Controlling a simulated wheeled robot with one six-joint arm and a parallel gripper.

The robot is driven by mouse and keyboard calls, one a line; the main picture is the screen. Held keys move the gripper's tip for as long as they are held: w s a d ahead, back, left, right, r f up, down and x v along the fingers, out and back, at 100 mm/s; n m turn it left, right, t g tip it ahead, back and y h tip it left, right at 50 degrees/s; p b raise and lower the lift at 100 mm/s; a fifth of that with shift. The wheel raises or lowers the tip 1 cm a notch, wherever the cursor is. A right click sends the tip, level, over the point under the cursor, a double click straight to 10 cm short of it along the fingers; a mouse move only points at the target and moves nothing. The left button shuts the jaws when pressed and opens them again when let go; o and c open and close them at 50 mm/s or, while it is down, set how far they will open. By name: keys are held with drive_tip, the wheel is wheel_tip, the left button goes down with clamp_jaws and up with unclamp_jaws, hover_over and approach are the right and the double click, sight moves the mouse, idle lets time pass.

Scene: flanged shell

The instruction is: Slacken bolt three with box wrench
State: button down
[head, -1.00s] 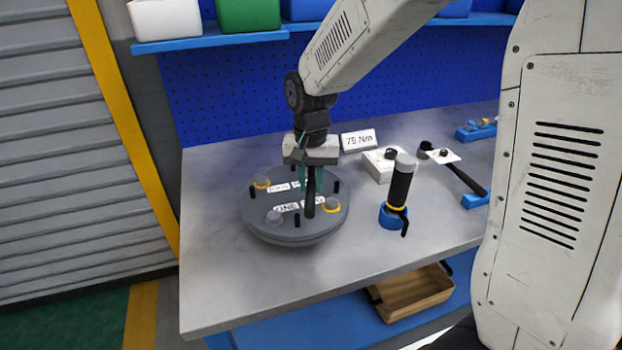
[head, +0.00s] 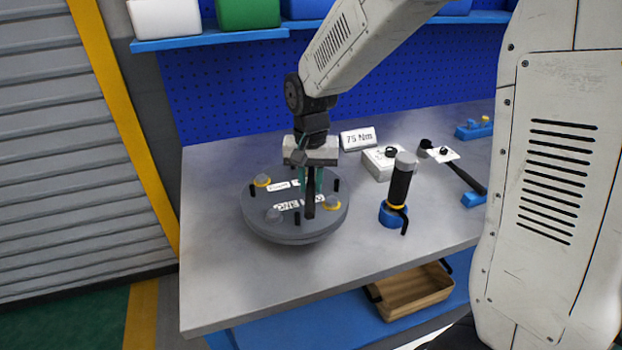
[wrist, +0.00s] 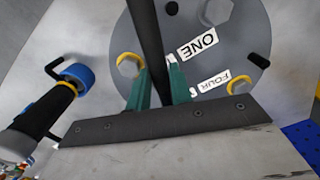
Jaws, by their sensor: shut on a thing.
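The flanged shell (head: 263,230) is a round grey disc on the bench with bolts and white labels. My gripper (head: 312,190) points down over it and is shut on a dark bar, the box wrench (head: 310,205). In the wrist view the wrench (wrist: 146,30) runs up from between the teal fingers (wrist: 159,70). Yellow-ringed bolts show at the right (head: 332,204) and back left (head: 262,181). A bolt without a ring (head: 273,216) is at the front left. Label ONE (wrist: 197,45) and label FOUR (wrist: 214,83) are readable. Bolt three's label and the wrench's ring end are not clearly visible.
Behind are a white box (head: 380,166), a 75 Nm sign (head: 358,139) and another long tool (head: 465,178). The bench front (head: 230,290) is clear. A wooden tray (head: 413,292) lies below.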

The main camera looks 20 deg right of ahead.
sight(328, 198)
drive_tip(key=shift+f, duration=1)
drive_tip(key=shift+s+d+f+n, duration=0.1)
drive_tip(key=shift+s+d+n, duration=0.15)
drive_tip(key=shift+d+n, duration=0.7)
drive_tip(key=shift+s+d+f+n, duration=0.1)
drive_tip(key=shift+s+d+n, duration=0.1)
drive_tip(key=shift+d+n, duration=0.7)
drive_tip(key=shift+w+r, duration=0.1)
drive_tip(key=shift+r, duration=3)
